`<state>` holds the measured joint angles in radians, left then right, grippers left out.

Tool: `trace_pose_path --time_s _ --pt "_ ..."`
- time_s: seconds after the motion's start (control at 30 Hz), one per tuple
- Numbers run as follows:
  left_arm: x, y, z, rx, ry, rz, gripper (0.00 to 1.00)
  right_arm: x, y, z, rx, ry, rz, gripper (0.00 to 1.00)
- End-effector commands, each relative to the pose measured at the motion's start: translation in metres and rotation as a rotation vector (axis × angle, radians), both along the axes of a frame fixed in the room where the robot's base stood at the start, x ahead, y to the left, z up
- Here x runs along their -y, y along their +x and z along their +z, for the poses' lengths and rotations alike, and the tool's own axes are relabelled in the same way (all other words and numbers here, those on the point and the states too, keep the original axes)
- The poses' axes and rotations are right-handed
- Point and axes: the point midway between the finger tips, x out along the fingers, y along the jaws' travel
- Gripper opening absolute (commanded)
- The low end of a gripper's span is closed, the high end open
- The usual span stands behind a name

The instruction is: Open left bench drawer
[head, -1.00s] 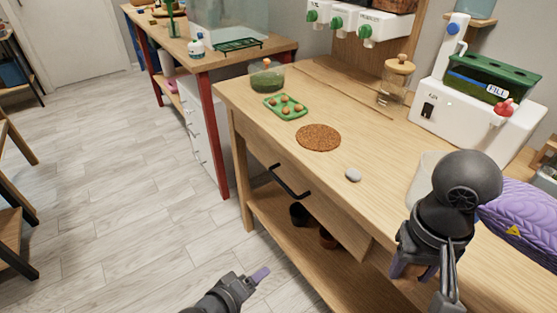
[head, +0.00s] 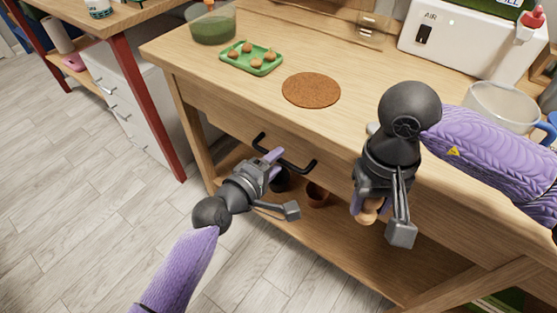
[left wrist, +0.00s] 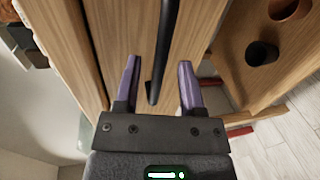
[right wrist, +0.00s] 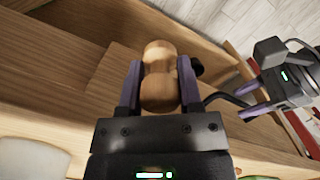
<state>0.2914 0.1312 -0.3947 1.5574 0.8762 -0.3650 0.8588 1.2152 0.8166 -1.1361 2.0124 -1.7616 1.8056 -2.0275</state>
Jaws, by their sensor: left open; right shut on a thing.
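The left bench drawer's front (head: 225,122) looks shut under the bench top. Its black bar handle (head: 302,168) shows in the head view and runs between the fingers in the left wrist view (left wrist: 166,40). My left gripper (head: 272,160) is open at the handle, with a purple finger on either side of the bar in its wrist view (left wrist: 158,68). Contact cannot be told. My right gripper (head: 366,205) is shut on a rounded wooden piece (right wrist: 158,80) with a narrow waist, in front of the bench; its lower end also shows in the head view (head: 368,213).
Dark and terracotta pots (head: 317,194) stand on the lower shelf. Floor at left is free.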

Motion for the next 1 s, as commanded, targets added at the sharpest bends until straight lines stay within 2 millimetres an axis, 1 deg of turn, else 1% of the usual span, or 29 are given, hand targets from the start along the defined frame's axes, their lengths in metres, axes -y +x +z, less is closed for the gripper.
trace_pose_path --time_s 0.03,0.2,0.47,0.57,0.6,0.67,0.7,0.73,1.0 --pt "0.004 0.005 -0.004 -0.002 -0.001 0.0 0.51 0.0 0.0 -0.006 -0.003 0.0 0.0 0.0" --pt "0.011 0.014 -0.004 0.0 0.001 -0.001 0.51 0.0 0.0 -0.01 -0.005 0.0 0.0 0.0" --pt "0.011 0.015 -0.003 0.0 0.001 -0.001 0.51 0.0 0.0 -0.009 -0.005 0.0 0.0 0.0" --pt "0.011 0.015 -0.004 0.0 0.001 0.0 0.32 0.0 0.0 -0.009 -0.005 0.0 0.0 0.0" --pt "0.011 0.015 -0.004 0.0 0.001 0.0 0.23 0.0 0.0 -0.009 -0.005 0.0 0.0 0.0" --pt "0.011 0.015 -0.004 0.0 0.001 0.0 0.11 0.0 0.0 -0.009 -0.005 0.0 0.0 0.0" --pt "0.011 0.015 -0.004 0.0 0.001 0.0 0.02 0.0 0.0 -0.009 -0.005 0.0 0.0 0.0" --pt "0.011 0.015 -0.004 0.0 0.001 0.0 0.0 0.0 0.0 -0.009 -0.005 0.0 0.0 0.0" --pt "0.011 0.015 -0.004 -0.001 0.002 0.0 0.0 0.0 0.0 -0.009 -0.005 0.0 0.0 0.0"
